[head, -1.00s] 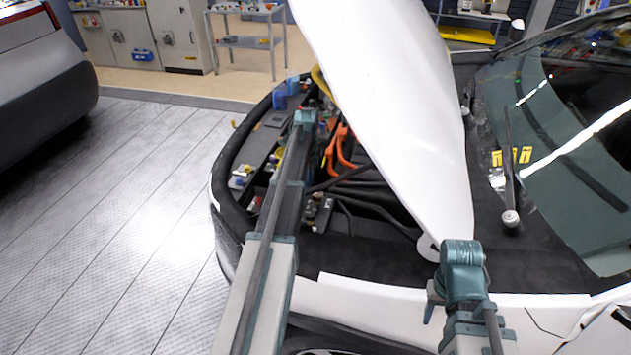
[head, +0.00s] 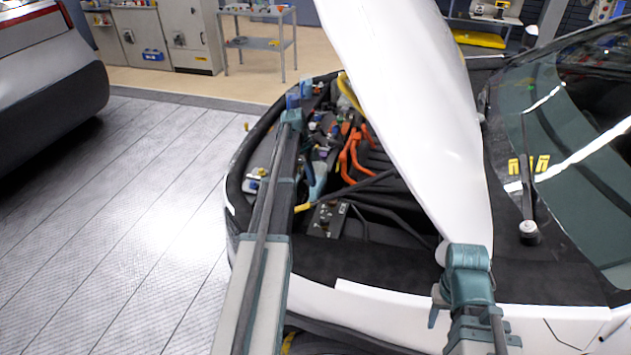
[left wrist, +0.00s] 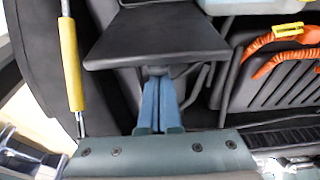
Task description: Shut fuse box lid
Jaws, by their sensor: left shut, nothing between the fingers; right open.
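In the left wrist view, my left gripper (left wrist: 163,103) has its two blue fingers shut together with nothing between them. Just past the fingertips is a dark flat panel (left wrist: 155,42), which looks like the fuse box lid. I cannot tell whether the fingers touch it.
The raised white hood (head: 420,110) slants over the bay, close to my right arm. Orange cables (head: 355,155) lie right of my left arm and also show in the left wrist view (left wrist: 285,45). A yellow-sleeved rod (left wrist: 70,65) stands left of the panel. Floor on the left is clear.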

